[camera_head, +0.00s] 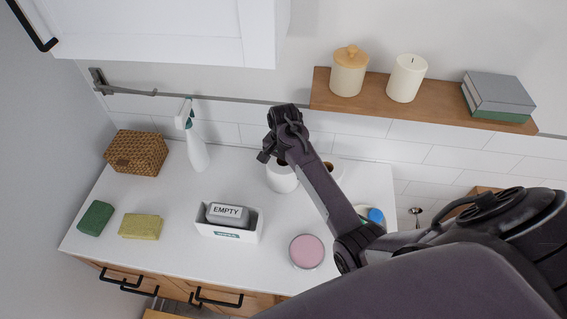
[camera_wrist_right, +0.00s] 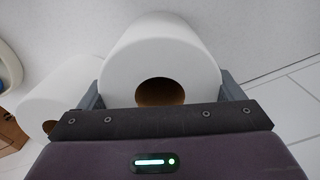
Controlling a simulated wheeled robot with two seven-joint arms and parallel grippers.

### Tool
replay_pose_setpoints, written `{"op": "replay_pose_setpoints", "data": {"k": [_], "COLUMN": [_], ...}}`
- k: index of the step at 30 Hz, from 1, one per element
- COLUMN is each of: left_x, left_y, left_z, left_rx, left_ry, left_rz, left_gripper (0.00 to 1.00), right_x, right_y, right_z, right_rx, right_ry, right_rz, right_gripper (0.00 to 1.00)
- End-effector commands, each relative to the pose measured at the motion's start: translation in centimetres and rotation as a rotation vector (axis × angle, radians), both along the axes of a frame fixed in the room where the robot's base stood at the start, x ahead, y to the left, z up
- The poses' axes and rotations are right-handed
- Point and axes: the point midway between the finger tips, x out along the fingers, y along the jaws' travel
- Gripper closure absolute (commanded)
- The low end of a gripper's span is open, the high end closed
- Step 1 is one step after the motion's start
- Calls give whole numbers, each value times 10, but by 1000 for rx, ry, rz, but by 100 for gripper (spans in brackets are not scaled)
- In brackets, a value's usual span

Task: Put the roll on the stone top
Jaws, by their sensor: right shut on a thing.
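My right gripper (camera_head: 272,158) reaches over the white stone top (camera_head: 165,195). It is shut on a white roll (camera_head: 282,181), which shows just below it in the head view. In the right wrist view the fingers (camera_wrist_right: 160,98) grip both sides of this roll (camera_wrist_right: 160,45), its brown core facing the camera. A second white roll (camera_head: 334,168) is partly behind my arm; a roll also shows at the left of the wrist view (camera_wrist_right: 50,100). The head view does not clearly show whether the held roll touches the top. My left gripper is out of view.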

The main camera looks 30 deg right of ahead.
Motion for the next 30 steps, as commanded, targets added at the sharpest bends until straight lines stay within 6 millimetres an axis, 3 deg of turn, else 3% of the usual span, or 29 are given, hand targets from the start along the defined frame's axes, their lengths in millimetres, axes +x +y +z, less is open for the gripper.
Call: {"op": "replay_pose_setpoints", "data": {"k": [5, 6, 9, 16, 20, 30], "left_x": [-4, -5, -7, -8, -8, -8], "left_y": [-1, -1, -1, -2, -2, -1], "left_z": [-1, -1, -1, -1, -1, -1], "left_rx": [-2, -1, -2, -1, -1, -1], "left_ry": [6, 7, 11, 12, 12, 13], "left_rz": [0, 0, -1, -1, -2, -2], "left_gripper": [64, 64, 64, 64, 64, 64], "right_x": [0, 0, 0, 0, 1, 1], "right_y": [0, 0, 0, 0, 0, -1], "right_z": [-2, -3, -3, -1, 9, 80], "right_rx": [0, 0, 0, 0, -1, -2], "right_ry": [0, 0, 0, 0, -3, -5], "right_rz": [0, 0, 0, 0, 0, 0], "right_gripper": [38, 12, 0, 0, 0, 0]}}
